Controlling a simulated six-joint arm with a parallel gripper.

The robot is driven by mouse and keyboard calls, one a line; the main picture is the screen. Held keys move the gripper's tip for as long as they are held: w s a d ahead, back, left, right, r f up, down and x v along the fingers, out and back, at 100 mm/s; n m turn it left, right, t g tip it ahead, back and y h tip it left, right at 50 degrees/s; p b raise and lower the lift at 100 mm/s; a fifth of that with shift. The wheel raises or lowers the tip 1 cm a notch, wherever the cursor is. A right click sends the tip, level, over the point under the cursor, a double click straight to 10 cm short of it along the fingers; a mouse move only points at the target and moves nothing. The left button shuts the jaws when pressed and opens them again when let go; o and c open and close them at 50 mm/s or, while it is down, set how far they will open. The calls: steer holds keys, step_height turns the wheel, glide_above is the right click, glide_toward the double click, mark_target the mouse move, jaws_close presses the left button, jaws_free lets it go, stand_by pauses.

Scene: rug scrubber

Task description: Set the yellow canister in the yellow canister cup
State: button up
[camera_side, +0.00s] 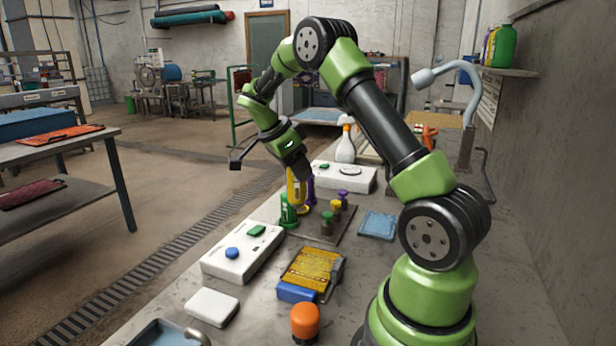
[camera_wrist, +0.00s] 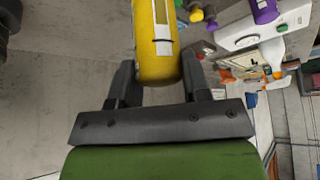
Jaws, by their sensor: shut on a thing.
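The yellow canister (camera_side: 296,190) hangs upright below my gripper (camera_side: 298,174) in the side view, above or just at a yellow ring (camera_side: 304,210) that looks like the rim of the yellow canister cup. I cannot tell whether the canister's bottom is inside the ring. In the wrist view, my gripper (camera_wrist: 158,82) has a finger on each side of the yellow canister (camera_wrist: 154,45), which bears a white label. The cup cannot be made out in the wrist view.
A green canister (camera_side: 288,213) stands close to the left of the yellow one, and a purple canister (camera_side: 310,191) close to its right. Small green (camera_side: 327,216), yellow (camera_side: 336,205) and purple (camera_side: 343,195) capped pieces stand on the dark plate. A white spray bottle (camera_side: 346,146) stands behind.

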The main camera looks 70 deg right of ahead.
steer(key=shift+w+d+n+t, duration=1.65)
steer(key=shift+d+n, duration=1.55)
steer(key=shift+d, duration=0.85)
steer(key=shift+w+d+n+t, duration=1.6)
steer(key=shift+d+n, duration=1.6)
steer(key=shift+d, duration=0.8)
step_height(320, 180, down, 11)
steer(key=shift+w+r+h, duration=0.15)
steer(key=shift+h, duration=0.25)
steer(key=shift+a+f, duration=0.1)
steer(key=shift+f, duration=0.5)
steer(key=o, duration=1)
steer(key=shift+c, duration=0.2)
steer(key=shift+r, duration=0.1)
steer(key=v, duration=0.9)
steer(key=shift+a+r, duration=0.25)
steer(key=shift+r, duration=0.05)
